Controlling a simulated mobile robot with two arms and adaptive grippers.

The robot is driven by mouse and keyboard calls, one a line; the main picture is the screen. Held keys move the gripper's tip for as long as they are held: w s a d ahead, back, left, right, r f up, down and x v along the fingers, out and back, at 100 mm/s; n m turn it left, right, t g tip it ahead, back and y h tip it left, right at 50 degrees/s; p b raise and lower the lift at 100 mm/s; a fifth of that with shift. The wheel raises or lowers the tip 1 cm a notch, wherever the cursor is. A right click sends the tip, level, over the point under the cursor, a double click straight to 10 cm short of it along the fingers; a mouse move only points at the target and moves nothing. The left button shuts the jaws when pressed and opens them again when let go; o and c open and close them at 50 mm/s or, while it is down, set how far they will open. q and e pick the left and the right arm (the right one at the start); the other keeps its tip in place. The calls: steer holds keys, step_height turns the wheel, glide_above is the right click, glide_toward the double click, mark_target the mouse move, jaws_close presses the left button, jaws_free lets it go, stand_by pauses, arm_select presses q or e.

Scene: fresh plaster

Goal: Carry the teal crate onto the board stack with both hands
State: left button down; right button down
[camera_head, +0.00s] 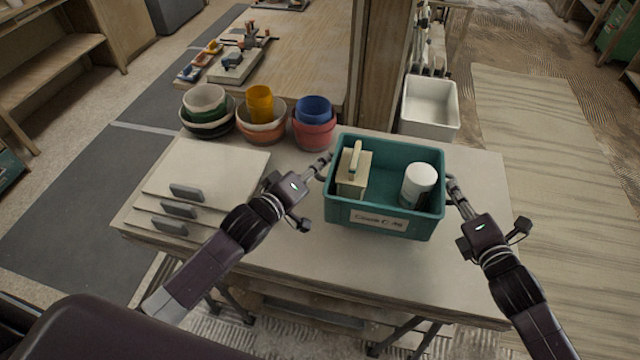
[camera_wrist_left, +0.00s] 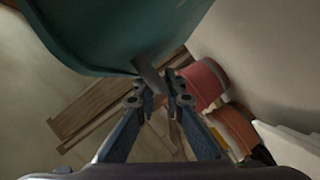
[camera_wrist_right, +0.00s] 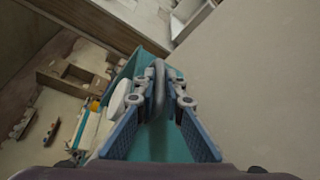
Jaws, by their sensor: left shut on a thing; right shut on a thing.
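The teal crate (camera_head: 350,212) is held between my two grippers above the right half of the table, and it looks roughly level. It holds a cream block-shaped item with a handle (camera_head: 354,170) and a white tub (camera_head: 418,184). My left gripper (camera_head: 326,162) is shut on the crate's left side; the crate's wall (camera_wrist_left: 110,35) fills the top of the left wrist view. My right gripper (camera_head: 453,184) is shut on its right side, and the right wrist view shows the fingers (camera_wrist_right: 162,85) around a grey handle. The board stack (camera_head: 215,166) lies on the left of the table.
Three grey blocks (camera_head: 178,208) lie along the stack's left and front part. Bowls and pots (camera_head: 262,130) stand behind the stack, including a red pot (camera_head: 312,134) near my left gripper. A white bin (camera_head: 430,105) is behind the crate. The table front (camera_head: 330,275) is clear.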

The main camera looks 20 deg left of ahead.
arm_select(q)
steer(key=shift+w+f, duration=0.1)
arm_select(e)
steer(key=shift+f, duration=0.1)
stand_by(0.4)
